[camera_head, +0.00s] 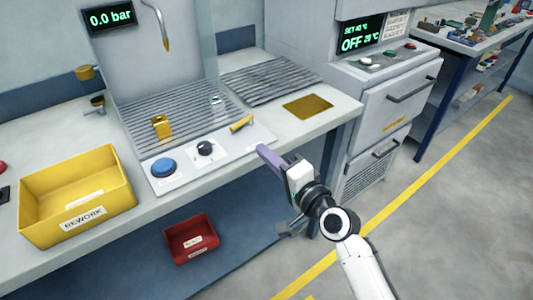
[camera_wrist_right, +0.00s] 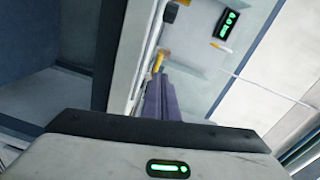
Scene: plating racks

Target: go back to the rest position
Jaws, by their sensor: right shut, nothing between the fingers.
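My right gripper (camera_head: 268,158) shows in the head view, in front of the bench's front edge, near its right part. Its purple fingers are together with nothing between them. In the right wrist view the purple fingers (camera_wrist_right: 160,100) point toward the bench edge. The right arm comes in from the bottom right. My left gripper is not in view.
The bench (camera_head: 215,180) carries a yellow REWORK bin (camera_head: 117,196), a blue button (camera_head: 163,167), a black knob (camera_head: 205,148) and a brass part (camera_head: 161,126). A red bin (camera_head: 191,240) sits below. An oven cabinet (camera_head: 385,110) stands right. Floor at right is clear.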

